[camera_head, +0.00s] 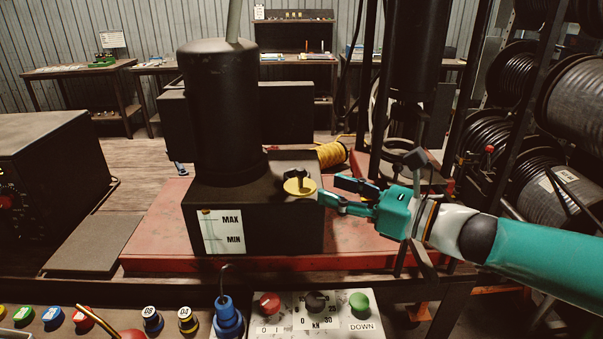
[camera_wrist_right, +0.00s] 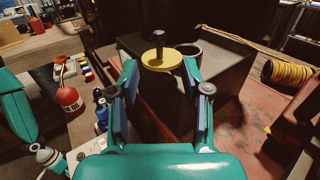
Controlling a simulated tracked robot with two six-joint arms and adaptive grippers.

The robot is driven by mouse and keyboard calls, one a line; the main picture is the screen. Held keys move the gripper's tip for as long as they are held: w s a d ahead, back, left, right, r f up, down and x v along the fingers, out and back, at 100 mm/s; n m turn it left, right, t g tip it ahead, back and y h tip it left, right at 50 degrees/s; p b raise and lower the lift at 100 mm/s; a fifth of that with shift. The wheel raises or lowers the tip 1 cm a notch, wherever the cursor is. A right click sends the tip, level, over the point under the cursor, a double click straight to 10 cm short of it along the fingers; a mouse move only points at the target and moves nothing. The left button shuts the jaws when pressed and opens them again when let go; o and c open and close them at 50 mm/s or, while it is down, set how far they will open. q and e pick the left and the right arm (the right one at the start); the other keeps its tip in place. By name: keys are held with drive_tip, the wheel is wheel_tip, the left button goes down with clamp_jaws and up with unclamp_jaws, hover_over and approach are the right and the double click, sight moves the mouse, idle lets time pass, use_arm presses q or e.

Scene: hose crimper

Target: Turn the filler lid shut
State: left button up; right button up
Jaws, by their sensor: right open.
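The filler lid (camera_head: 300,187) is a yellow disc with a dark knob on top of the black tank (camera_head: 262,225). In the right wrist view the lid (camera_wrist_right: 161,60) lies ahead, between the finger directions. I cannot tell whether a finger touches the lid. My left gripper is not in view in the head camera.
A tall black cylinder (camera_head: 220,110) rises from the tank, left of the lid. The tank stands on a red base (camera_head: 155,235). A control panel (camera_head: 335,325) is in front, and hose reels (camera_head: 560,190) stand at right. A yellow hose coil (camera_head: 331,154) lies behind.

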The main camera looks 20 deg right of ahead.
sight(300, 178)
drive_tip(key=p+x, duration=0.1)
drive_tip(key=x, duration=0.6)
drive_tip(key=shift+w+a, duration=0.3)
clamp_jaws()
